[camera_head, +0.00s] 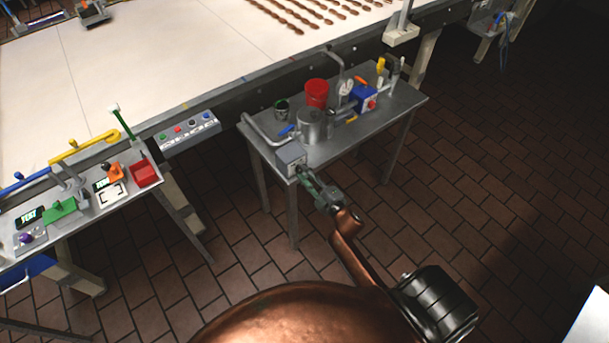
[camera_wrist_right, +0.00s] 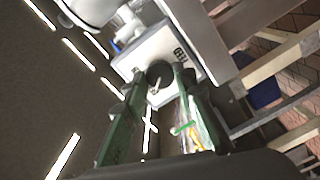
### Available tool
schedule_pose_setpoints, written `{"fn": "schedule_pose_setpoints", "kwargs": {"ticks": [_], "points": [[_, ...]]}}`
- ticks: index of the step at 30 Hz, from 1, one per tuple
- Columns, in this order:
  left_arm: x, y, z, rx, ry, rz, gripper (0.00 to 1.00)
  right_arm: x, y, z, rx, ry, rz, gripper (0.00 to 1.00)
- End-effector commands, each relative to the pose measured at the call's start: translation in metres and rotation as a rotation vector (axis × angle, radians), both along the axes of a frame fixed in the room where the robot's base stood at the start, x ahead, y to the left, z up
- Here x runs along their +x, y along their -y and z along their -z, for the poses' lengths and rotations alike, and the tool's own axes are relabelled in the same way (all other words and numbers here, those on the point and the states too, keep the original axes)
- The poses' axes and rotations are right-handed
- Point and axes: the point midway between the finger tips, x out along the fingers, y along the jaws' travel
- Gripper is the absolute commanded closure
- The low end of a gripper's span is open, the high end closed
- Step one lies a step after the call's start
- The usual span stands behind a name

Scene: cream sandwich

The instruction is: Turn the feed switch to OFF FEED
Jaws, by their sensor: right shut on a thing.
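The feed switch is a dark round knob (camera_wrist_right: 160,73) on the pale face of a small grey box (camera_head: 290,155) at the near left corner of the metal side table. My right gripper (camera_head: 303,173) reaches the box from the front. Its green fingers (camera_wrist_right: 160,78) are shut on the knob, one on each side. The fingers hide the knob in the head view. A small light mark shows on the knob. My left gripper is not in view.
The side table (camera_head: 400,105) also bears a metal pot (camera_head: 315,126), a red bucket (camera_head: 317,92) and a blue device (camera_head: 362,97) with pipes. The brick floor in front is clear.

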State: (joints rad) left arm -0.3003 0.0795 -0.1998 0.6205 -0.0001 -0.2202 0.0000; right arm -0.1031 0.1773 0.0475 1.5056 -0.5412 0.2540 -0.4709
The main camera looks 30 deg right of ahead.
Motion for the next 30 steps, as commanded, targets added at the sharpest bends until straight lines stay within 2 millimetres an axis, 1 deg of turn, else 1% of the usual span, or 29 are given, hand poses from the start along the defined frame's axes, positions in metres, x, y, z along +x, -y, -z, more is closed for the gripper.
{"fn": "schedule_pose_setpoints", "kwargs": {"ticks": [6,17,18,25,30], "points": [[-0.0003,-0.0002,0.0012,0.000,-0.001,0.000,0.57,-0.0005,-0.0010,0.0013,-0.029,0.001,-0.002,0.99],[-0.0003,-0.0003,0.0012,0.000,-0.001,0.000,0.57,-0.0005,-0.0010,0.0013,-0.032,0.001,-0.001,0.99],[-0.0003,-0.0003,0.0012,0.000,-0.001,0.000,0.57,-0.0005,-0.0010,0.0013,-0.032,0.000,-0.001,0.73],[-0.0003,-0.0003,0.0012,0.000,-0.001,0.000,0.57,-0.0003,-0.0006,0.0007,-0.031,0.001,0.000,0.57],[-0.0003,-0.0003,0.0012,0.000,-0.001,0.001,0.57,-0.0001,-0.0003,0.0004,-0.031,0.001,0.000,0.57]]}}
